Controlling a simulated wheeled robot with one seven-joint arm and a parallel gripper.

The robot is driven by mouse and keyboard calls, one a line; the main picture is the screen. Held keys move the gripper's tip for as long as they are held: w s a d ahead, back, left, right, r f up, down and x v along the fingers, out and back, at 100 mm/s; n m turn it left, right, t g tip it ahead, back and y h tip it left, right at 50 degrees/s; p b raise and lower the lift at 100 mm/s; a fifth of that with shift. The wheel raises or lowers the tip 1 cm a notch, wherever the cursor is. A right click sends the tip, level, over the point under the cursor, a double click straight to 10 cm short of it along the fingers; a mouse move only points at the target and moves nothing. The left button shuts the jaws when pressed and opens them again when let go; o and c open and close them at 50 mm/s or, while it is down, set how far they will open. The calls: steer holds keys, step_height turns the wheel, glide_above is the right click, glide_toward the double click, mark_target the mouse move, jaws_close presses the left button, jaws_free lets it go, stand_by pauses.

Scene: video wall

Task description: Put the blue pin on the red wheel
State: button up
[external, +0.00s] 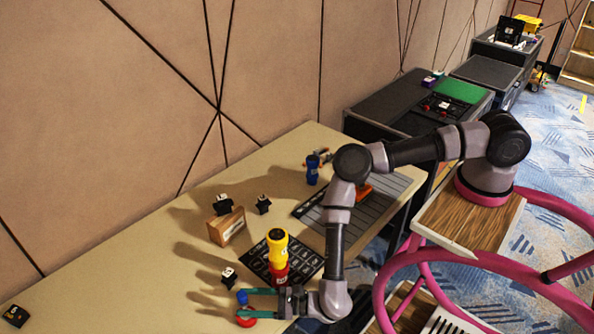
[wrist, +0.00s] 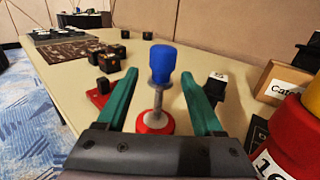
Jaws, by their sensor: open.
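The blue pin (wrist: 162,60) has a blue head on a grey shaft and stands roughly upright between my fingers in the wrist view. Its shaft's lower end meets the red wheel (wrist: 144,127), a red disc with a pale centre, and appears to stand on it. In the external view, the blue head (external: 242,297) shows just above the red wheel (external: 246,319). My gripper (external: 250,303) is open, with its teal fingers on either side of the pin; it also shows in the wrist view (wrist: 162,85). Visible gaps separate both fingers from the pin.
A yellow-and-red cylinder (external: 278,250) stands close to my gripper on a dark mat. A small black block (external: 229,278) is close behind. A wooden sign block (external: 226,228) and a blue cylinder (external: 312,170) stand farther back. The table's left part is mostly clear.

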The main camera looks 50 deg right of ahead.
steer(key=v, duration=0.7)
steer(key=shift+d, duration=0.1)
